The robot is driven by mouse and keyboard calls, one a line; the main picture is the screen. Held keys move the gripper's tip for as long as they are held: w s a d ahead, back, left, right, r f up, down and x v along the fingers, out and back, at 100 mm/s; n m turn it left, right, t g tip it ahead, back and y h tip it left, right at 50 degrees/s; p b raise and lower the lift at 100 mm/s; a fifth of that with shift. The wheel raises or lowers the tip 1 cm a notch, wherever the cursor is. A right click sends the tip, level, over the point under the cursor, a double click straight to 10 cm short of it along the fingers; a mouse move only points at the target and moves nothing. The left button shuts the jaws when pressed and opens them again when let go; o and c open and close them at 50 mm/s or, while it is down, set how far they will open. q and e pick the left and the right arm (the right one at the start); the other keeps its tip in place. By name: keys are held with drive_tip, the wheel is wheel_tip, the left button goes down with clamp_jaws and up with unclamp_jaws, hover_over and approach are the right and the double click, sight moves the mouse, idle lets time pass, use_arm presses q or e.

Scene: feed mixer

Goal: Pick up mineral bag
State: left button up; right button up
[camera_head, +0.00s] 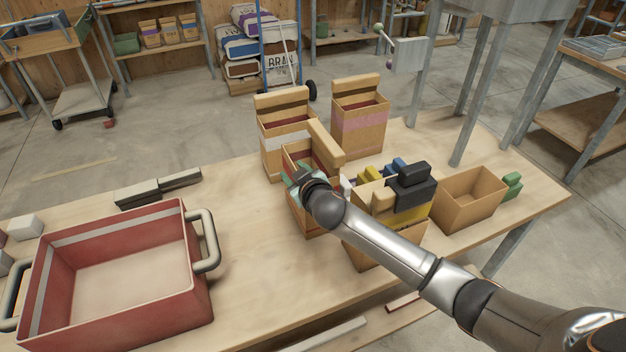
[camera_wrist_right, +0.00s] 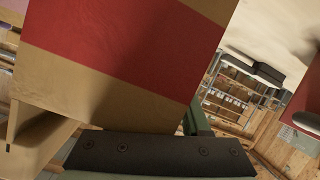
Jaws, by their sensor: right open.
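Three tan paper bags with open tops and folded flaps stand at the middle of the table. The nearest bag (camera_head: 312,155) is next to my right gripper (camera_head: 299,180); I see no label that tells which is the mineral bag. A tan bag face with a wide red band (camera_wrist_right: 125,45) fills much of the right wrist view, close to the gripper. My right gripper is open, its fingertips at the front of the nearest bag; whether they touch it is not clear. The gripper and arm hide part of this bag. My left gripper is not in view.
A bag with a grey band (camera_head: 285,135) and one with a pink band (camera_head: 359,118) stand behind. A red tub (camera_head: 115,325) with grey handles fills the left front.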

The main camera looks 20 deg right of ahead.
clamp_jaws()
drive_tip(key=shift+f, duration=0.1)
drive_tip(key=shift+s+f, duration=0.15)
drive_tip(key=shift+f, duration=0.1)
idle(1.0)
drive_tip(key=shift+r, duration=0.3)
